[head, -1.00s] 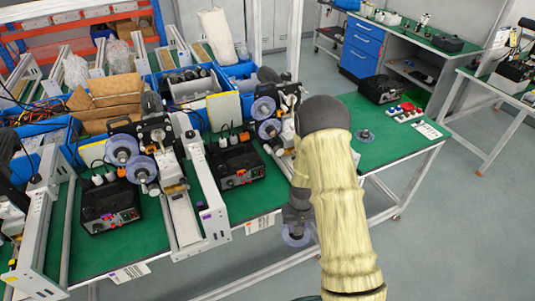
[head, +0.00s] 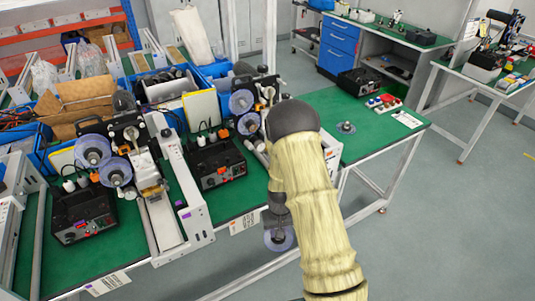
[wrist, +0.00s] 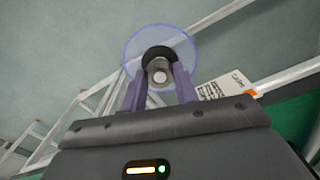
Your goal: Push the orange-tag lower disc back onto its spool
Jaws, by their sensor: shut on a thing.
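My gripper (wrist: 160,76) is shut on a translucent blue-rimmed disc (wrist: 133,50), with its purple fingers on the dark hub. In the head view this disc (head: 279,238) hangs in front of the table's front edge, over the floor and clear of the table. My arm hides the fingers there. The right coder (head: 262,92) on the table carries an upper disc (head: 241,102) and a lower disc (head: 249,124); my arm hides part of its row. An orange patch (wrist: 250,93) shows beside a white label in the wrist view; I cannot tell which coder it marks.
Another coder (head: 130,135) with two discs stands further left; its rail has a purple tag (head: 183,205). Floor in front is free.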

